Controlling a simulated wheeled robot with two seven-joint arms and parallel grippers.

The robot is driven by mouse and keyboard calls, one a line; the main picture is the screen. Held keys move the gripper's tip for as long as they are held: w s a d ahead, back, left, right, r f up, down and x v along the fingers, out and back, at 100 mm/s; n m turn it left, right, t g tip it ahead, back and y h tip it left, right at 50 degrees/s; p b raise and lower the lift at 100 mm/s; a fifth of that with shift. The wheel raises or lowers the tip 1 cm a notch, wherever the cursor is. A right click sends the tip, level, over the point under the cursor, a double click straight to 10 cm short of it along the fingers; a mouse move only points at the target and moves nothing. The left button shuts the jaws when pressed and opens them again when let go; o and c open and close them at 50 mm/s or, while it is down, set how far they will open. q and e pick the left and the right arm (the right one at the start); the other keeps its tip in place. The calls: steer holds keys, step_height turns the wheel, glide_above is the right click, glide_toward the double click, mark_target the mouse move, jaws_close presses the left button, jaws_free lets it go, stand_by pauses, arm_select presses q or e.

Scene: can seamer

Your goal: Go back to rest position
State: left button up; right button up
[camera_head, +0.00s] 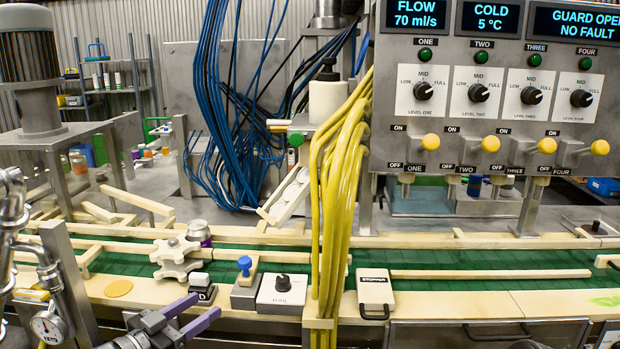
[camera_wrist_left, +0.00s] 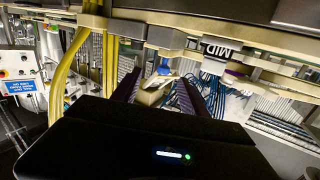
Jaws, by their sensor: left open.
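My left gripper (camera_head: 204,306) is at the lower left of the head view, in front of the conveyor's near rail. Its two purple fingers are spread apart with nothing between them. In the left wrist view the fingers of the left gripper (camera_wrist_left: 160,84) also stand apart, with a pale blurred part of the machine beyond them. My right gripper is in neither view.
A small dial box (camera_head: 282,291), a blue-knobbed block (camera_head: 245,283) and a star wheel (camera_head: 175,258) sit near the left gripper. Yellow cables (camera_head: 340,190) hang to its right. A stopper plate (camera_head: 375,288) lies beyond them. The green belt (camera_head: 470,262) runs behind.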

arm_select(q)
steer(key=s+d+f+n+g+y, duration=0.2)
steer(key=s+f+n+g+y, duration=0.15)
steer(key=f, duration=0.95)
steer(key=s+d+f+n+g+y, duration=0.1)
steer(key=s+f+n+g+y, duration=0.2)
steer(key=f, duration=1)
steer(key=s+d+f+g, duration=0.2)
steer(key=s+d+f, duration=0.2)
steer(key=s, duration=0.4)
steer(key=s+d+f+n+g+h, duration=0.1)
steer(key=s+d+f+g, duration=0.2)
steer(key=s+f, duration=0.3)
steer(key=s+d+f+n+g, duration=0.1)
steer(key=s+d+f, duration=0.4)
steer(key=s, duration=0.6)
steer(key=shift+s+d+f+g, duration=0.3)
steer(key=shift+s+f+g, duration=0.1)
steer(key=shift+g, duration=0.35)
steer(key=shift+o, duration=0.3)
steer(key=shift+w+n, duration=0.1)
steer(key=shift+n, duration=0.15)
